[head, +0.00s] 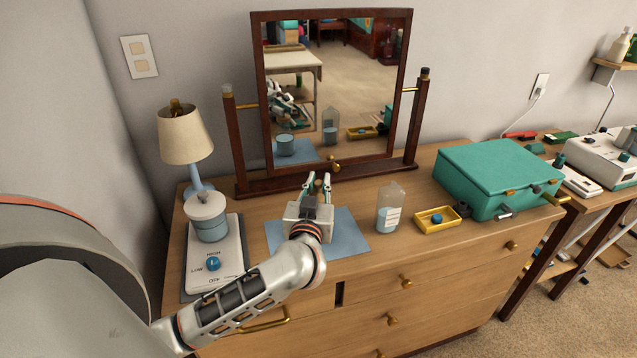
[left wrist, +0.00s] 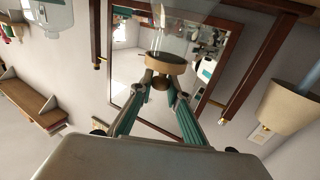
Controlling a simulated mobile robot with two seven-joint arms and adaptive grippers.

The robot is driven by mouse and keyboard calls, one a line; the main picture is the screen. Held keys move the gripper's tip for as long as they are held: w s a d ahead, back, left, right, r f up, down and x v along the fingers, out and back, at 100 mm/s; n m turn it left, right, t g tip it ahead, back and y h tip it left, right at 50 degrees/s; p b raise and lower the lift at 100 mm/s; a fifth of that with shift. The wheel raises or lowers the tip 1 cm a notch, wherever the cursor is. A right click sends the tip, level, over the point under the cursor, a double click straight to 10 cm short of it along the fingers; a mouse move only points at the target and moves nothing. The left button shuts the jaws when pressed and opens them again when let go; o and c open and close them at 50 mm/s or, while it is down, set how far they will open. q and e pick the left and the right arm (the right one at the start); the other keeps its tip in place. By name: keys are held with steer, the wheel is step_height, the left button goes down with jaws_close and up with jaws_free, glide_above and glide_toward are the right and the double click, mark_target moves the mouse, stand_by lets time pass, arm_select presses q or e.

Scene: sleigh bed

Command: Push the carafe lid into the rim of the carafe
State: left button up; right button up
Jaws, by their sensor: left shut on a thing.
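My left gripper (head: 318,184) is over the back of the blue mat, pointing toward the mirror. In the left wrist view the left gripper (left wrist: 161,88) is shut on the narrow knob of a round tan lid (left wrist: 165,64), probably the carafe lid. A clear, glassy shape (left wrist: 172,28) shows beyond the lid; I cannot tell whether it is the carafe or whether they touch. In the head view the gripper hides the lid. A clear bottle with a white label (head: 389,208) stands right of the mat. My right gripper is not in view.
The blue mat (head: 345,240) lies on the wooden dresser. A framed mirror (head: 370,85) stands close behind the gripper. At left are a lamp (head: 186,135) and a blue-grey canister (head: 211,230) on a plate. A yellow tray (head: 450,226) and green case (head: 490,165) are at right.

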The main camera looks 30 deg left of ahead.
arm_select(q)
steer(key=o, duration=0.8)
steer(key=shift+o, duration=0.2)
steer(key=v, duration=1.2)
